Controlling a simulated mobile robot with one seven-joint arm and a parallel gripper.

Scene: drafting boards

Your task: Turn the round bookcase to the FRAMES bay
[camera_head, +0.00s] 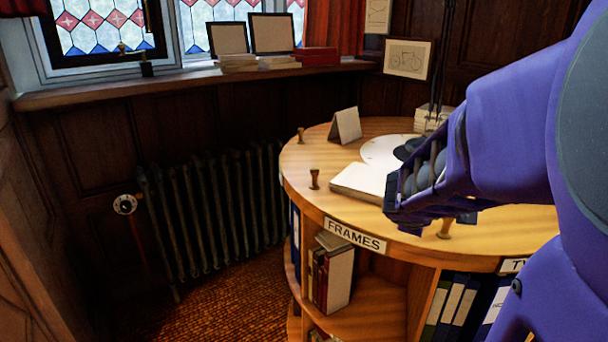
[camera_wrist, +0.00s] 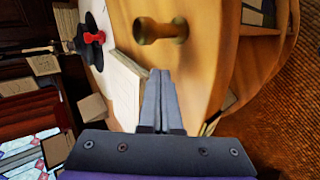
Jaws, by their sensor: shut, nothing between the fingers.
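The round bookcase (camera_head: 300,165) has a light wood top with several short turned pegs on it. The FRAMES label (camera_head: 354,234) is on its rim, facing front left, above a bay with a few books. My gripper (camera_head: 466,217) is low over the top's front part, beside a peg (camera_head: 445,229). In the wrist view my gripper (camera_wrist: 162,75) is shut and empty. Its fingertips point toward a peg (camera_wrist: 160,30) and look apart from it. Whether the fingertips touch the top is unclear.
A pale book (camera_head: 358,181), a white disc (camera_head: 385,150) and a folded card (camera_head: 346,125) are on the top. A dark radiator (camera_head: 210,205) stands to the left, below the windowsill (camera_head: 150,90). A TY... label (camera_head: 514,265) is at the right rim.

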